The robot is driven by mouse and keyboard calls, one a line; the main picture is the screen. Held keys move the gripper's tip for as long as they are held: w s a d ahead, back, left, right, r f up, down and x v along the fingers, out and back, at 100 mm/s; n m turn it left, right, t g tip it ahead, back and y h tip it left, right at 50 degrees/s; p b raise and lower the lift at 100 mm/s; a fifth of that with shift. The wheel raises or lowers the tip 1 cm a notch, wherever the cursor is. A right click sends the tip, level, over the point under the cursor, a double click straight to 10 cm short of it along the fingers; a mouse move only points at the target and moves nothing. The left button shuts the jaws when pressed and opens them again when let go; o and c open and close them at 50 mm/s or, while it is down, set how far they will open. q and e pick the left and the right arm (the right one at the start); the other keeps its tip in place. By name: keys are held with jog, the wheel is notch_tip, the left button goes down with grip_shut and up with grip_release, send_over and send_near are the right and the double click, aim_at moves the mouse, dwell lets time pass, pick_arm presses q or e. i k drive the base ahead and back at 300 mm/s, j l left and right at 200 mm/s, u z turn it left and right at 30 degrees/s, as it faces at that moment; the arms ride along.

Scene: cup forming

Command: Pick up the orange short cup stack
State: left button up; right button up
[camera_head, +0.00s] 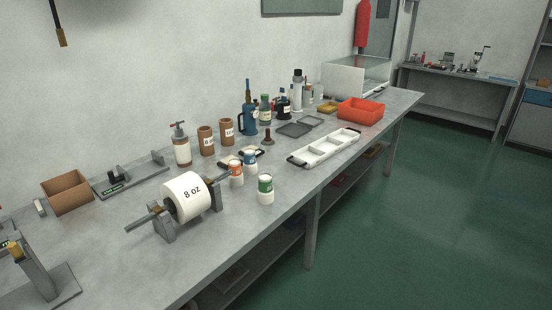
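A white "8 oz" roll (187,197) on a stand sits close left of the orange stack. A white tray (325,149) and red bin (361,111) lie farther right. Floor in front is clear.

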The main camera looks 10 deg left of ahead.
aim_at(236, 181)
jog(key=i+l+u, duration=0.4)
jog(key=l, duration=0.25)
jog(key=i+l+u, duration=0.15)
jog(key=l, duration=0.2)
jog(key=i+l+u, duration=0.2)
jog(key=l, duration=0.2)
jog(key=i+l+u, duration=0.2)
jog(key=l, duration=0.2)
jog(key=k+u, duration=0.1)
jog(key=u, duration=0.35)
